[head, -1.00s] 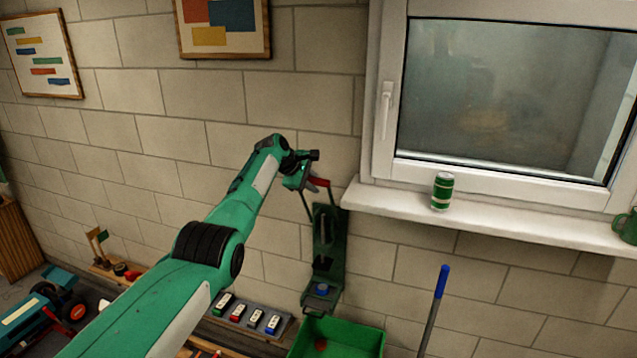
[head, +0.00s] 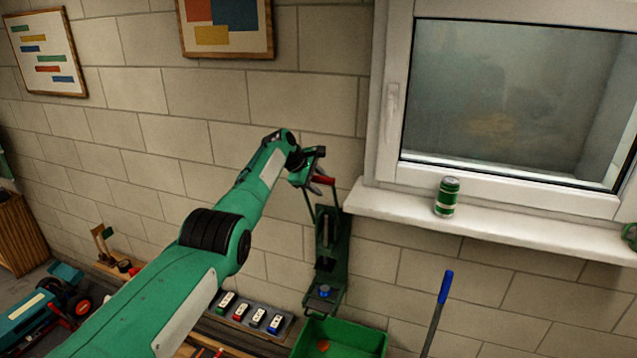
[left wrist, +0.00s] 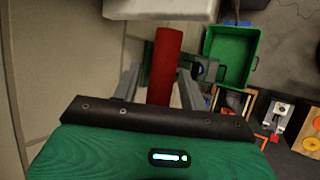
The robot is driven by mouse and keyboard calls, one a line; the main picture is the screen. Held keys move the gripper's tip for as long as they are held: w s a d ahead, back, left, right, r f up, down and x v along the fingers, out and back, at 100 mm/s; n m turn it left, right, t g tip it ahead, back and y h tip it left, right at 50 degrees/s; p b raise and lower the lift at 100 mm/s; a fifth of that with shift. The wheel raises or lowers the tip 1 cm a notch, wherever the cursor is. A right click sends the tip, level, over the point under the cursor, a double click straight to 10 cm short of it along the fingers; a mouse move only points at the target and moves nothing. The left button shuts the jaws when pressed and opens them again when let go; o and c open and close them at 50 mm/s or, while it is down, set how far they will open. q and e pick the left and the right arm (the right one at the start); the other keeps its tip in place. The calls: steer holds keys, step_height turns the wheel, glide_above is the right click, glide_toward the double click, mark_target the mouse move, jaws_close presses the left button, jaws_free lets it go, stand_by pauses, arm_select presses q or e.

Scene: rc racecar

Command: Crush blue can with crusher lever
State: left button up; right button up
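The wall-mounted crusher (head: 327,245) is dark green, with long side arms rising to a red lever handle (head: 325,180). The lever stands raised. A small blue can (head: 324,291) sits low in the crusher, mostly hidden by its frame. My left gripper (head: 314,181) is at the red handle. In the left wrist view the red handle (left wrist: 165,58) lies between the two grey fingers of my left gripper (left wrist: 160,80). A gap shows between the handle and the left finger, so the gripper looks open around it. My right gripper is not in view.
A green bin (head: 345,338) stands below the crusher. A green can (head: 447,197) stands on the white windowsill (head: 500,222) to the right. A blue-tipped pole (head: 437,310) leans nearby. A tray of small battery-like blocks (head: 250,314) lies at the lower left.

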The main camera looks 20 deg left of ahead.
arm_select(q)
steer(key=shift+r, duration=0.1)
steer(key=shift+s+a, duration=0.1)
steer(key=shift+s, duration=0.05)
steer(key=shift+b+v, duration=0.9)
steer(key=shift+v, duration=0.3)
steer(key=b+v, duration=0.5)
steer(key=v, duration=0.6)
steer(key=shift+r, duration=0.1)
